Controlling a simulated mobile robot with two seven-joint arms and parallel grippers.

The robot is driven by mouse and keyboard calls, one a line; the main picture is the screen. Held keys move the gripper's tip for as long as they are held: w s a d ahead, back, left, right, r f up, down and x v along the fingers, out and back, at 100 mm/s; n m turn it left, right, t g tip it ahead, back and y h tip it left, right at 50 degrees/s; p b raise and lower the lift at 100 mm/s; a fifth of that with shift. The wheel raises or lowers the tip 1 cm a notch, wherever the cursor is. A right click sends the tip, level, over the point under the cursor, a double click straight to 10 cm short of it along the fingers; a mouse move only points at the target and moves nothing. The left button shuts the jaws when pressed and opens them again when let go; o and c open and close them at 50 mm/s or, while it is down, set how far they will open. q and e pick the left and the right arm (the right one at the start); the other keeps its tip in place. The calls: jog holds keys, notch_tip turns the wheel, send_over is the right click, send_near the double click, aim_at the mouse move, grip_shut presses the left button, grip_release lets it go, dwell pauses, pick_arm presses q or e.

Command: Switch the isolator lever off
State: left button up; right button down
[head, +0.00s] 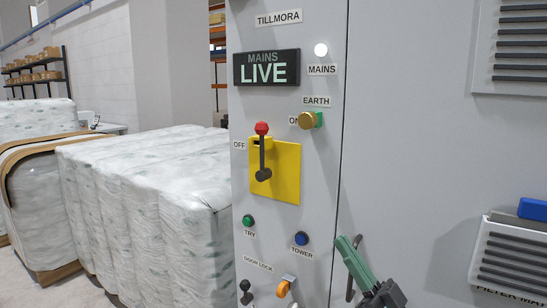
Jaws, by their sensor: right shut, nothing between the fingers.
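The isolator lever (262,152) has a red ball on top and a dark shaft, mounted on a yellow plate (287,175) on the grey cabinet. It stands upright, ball up, with its dark round hub low on the plate. An OFF label (239,145) is left of the plate and an ON label (293,121) is to its upper right. The display (267,68) reads MAINS LIVE. My right gripper (353,246), with green on its fingers, is at the lower right, below and right of the lever, apart from it. It is shut and empty. My left gripper is not in view.
A brass EARTH knob (307,120), a lit white MAINS lamp (321,50), a green TRY button (248,221) and a blue TOWER button (301,238) surround the lever. A black DOOR LOCK knob (246,290) sits below. Wrapped bales (150,210) stand left of the cabinet.

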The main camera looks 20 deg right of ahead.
jog(key=p, duration=0.4)
send_near(264, 140)
notch_tip(264, 140, up, 4)
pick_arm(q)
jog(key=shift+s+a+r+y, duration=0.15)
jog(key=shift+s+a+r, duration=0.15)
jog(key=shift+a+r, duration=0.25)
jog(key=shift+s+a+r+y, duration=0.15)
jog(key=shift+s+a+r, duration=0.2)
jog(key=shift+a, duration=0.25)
pick_arm(e)
jog(key=shift+w+a, duration=0.3)
jog(key=shift+w, duration=0.3)
jog(key=shift+w+a, duration=0.35)
jog(key=shift+w, duration=0.3)
jog(key=shift+w+a, duration=0.3)
jog(key=shift+w, duration=0.3)
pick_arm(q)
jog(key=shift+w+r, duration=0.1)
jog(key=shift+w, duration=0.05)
